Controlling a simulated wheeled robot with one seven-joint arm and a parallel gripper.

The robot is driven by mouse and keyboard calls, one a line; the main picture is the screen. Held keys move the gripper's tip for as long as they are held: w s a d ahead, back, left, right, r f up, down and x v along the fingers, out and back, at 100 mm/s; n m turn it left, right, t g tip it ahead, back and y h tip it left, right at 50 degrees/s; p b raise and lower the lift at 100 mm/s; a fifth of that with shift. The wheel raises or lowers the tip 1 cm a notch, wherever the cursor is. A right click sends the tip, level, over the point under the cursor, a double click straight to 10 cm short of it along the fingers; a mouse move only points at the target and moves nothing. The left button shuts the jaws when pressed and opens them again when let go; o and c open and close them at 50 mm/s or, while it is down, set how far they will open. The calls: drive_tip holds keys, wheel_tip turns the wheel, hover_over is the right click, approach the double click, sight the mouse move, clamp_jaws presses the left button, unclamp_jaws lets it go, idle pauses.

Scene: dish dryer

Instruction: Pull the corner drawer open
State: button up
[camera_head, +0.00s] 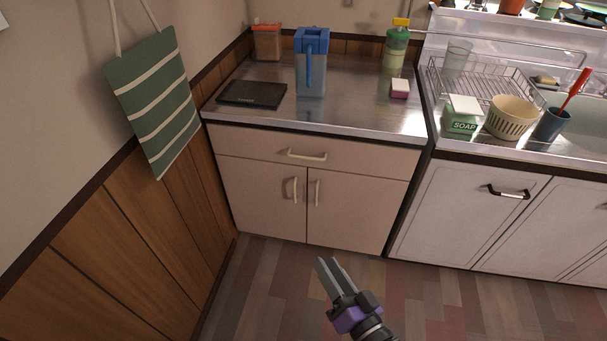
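The corner drawer (244,146) is the wide pale pink-beige front just under the steel countertop, left of the sink unit. It looks closed, flush with the cabinet. Its cream bar handle (306,155) sits at the middle of the front. My gripper (327,266) is low in front of the cabinet, over the floor in the picture, and points up and left toward the cabinet. It is clear of the handle and holds nothing that I can see. The two fingers look close together, but the gap between them is hard to make out.
Below the drawer are two closed doors (262,200) with upright cream handles. The countertop (345,113) holds a blue-lidded pitcher (312,65), a black board (252,93) and bottles. A wood-panelled wall (140,240) borders the left. The floor (268,290) in front is clear.

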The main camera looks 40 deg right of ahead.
drive_tip(key=w+d+f+m+h+b, duration=0.1)
drive_tip(key=w+d+f+m+b, duration=0.2)
drive_tip(key=w, duration=0.3)
drive_tip(key=w+d+f+m+h+b, duration=0.2)
drive_tip(key=w+d+f+m, duration=0.15)
drive_tip(key=w, duration=0.35)
drive_tip(key=m+h+b, duration=0.3)
drive_tip(key=m+b, duration=0.2)
drive_tip(key=m, duration=0.1)
approach(306, 162)
wheel_tip(306, 162, up, 5)
drive_tip(key=s+a, duration=0.2)
drive_tip(key=shift+b+x, duration=0.95)
drive_tip(key=shift+x, duration=3.15)
drive_tip(key=shift+a+f, duration=0.1)
drive_tip(key=shift+f, duration=0.05)
drive_tip(key=shift+c, duration=0.4)
clamp_jaws()
